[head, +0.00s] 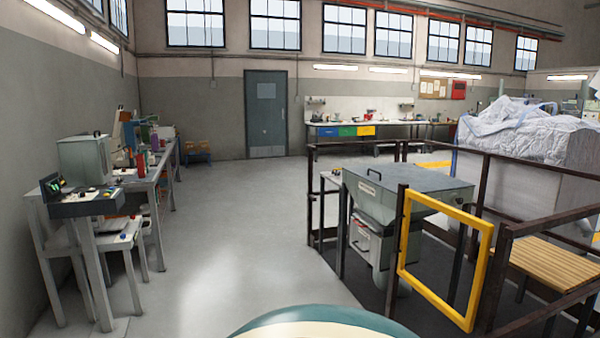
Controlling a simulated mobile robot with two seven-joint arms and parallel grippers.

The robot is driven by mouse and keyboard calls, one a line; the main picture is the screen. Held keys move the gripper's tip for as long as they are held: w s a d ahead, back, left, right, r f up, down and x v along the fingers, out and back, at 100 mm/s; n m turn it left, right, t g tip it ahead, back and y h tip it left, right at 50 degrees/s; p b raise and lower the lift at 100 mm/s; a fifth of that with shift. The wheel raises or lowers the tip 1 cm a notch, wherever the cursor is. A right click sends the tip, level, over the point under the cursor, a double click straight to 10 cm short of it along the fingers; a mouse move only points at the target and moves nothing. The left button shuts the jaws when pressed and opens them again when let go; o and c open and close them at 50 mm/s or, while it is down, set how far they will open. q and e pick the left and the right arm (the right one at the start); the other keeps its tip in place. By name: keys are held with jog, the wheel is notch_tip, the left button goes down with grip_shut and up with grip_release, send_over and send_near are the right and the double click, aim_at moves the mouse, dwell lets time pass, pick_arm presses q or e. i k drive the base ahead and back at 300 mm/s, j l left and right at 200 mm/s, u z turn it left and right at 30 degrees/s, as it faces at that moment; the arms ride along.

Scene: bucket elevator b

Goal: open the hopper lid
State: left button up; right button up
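The hopper (383,226) is a grey-green metal bin on legs at the right of the middle in the head view. It stands inside a dark railed area. Its flat lid (410,182) lies closed on top, with a small dark handle (374,174) near the left front edge and a pale label on the front face below. A railing post and a yellow frame cover part of the hopper's right side. Neither of my grippers shows in the view.
A yellow gate frame (482,262) and dark railings (500,222) stand around the hopper. A wooden slatted bench (547,262) is at the right. A control desk (85,203) and workbench (150,180) line the left wall. The grey floor (235,225) between is clear.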

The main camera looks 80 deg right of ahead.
aim_at(388, 176)
jog(key=z, duration=3.25)
jog(key=i+j+u, duration=0.4)
jog(key=i, duration=0.4)
jog(key=i+u, duration=0.4)
jog(key=i, duration=2.05)
jog(key=i+j+z, duration=0.2)
jog(key=i, duration=0.3)
jog(key=i+z, duration=0.15)
jog(key=i, duration=0.3)
jog(key=i+j+z, duration=0.2)
jog(key=i, duration=0.25)
jog(key=i+j+z, duration=0.2)
jog(key=z, duration=0.2)
jog(key=i+j+z, duration=0.3)
jog(key=z, duration=0.15)
jog(key=i+j+z, duration=0.25)
jog(key=z, duration=0.15)
jog(key=i+j+z, duration=0.1)
jog(key=j+z, duration=0.75)
jog(key=i+j, duration=0.05)
jog(key=j, duration=0.05)
